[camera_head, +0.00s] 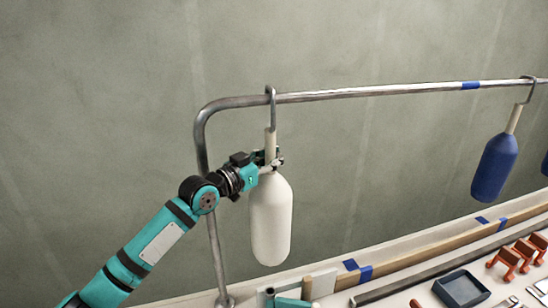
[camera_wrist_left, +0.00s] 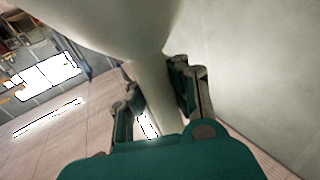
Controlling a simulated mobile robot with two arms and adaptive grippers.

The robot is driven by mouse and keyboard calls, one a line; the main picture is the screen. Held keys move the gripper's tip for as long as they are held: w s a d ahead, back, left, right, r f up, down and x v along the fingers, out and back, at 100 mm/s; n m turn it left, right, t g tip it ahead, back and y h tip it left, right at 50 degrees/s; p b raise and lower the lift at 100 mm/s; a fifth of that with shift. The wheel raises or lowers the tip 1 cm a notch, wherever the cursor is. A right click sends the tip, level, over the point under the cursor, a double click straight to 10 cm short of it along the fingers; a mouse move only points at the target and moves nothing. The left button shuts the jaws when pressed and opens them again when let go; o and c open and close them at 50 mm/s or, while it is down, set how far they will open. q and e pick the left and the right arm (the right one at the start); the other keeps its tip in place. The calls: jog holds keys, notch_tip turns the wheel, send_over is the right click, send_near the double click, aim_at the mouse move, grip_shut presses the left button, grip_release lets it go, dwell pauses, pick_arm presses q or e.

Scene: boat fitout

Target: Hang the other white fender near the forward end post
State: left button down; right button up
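The white fender (camera_head: 271,222) hangs upright beside the post (camera_head: 214,250) at the bent left end of the rail. The grey hook (camera_head: 271,94) at its top loops over the metal rail (camera_head: 380,93). My left gripper (camera_head: 270,164) is at the pale neck of the fender, just above its body. My right gripper does not show clearly in either view.
A blue fender (camera_head: 495,167) hangs further right on the rail, past a blue tape band (camera_head: 470,86). Below are a wooden strip (camera_head: 435,240), a dark tray (camera_head: 461,289) and several orange parts (camera_head: 508,258). The rail between the fenders is free. A plain wall stands behind.

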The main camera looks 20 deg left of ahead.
pick_arm(q)
jog(key=shift+r, duration=0.15)
jog(key=c, duration=1.3)
grip_release()
jog(key=shift+f, duration=0.25)
jog(key=v, duration=1.2)
jog(key=shift+r, duration=0.2)
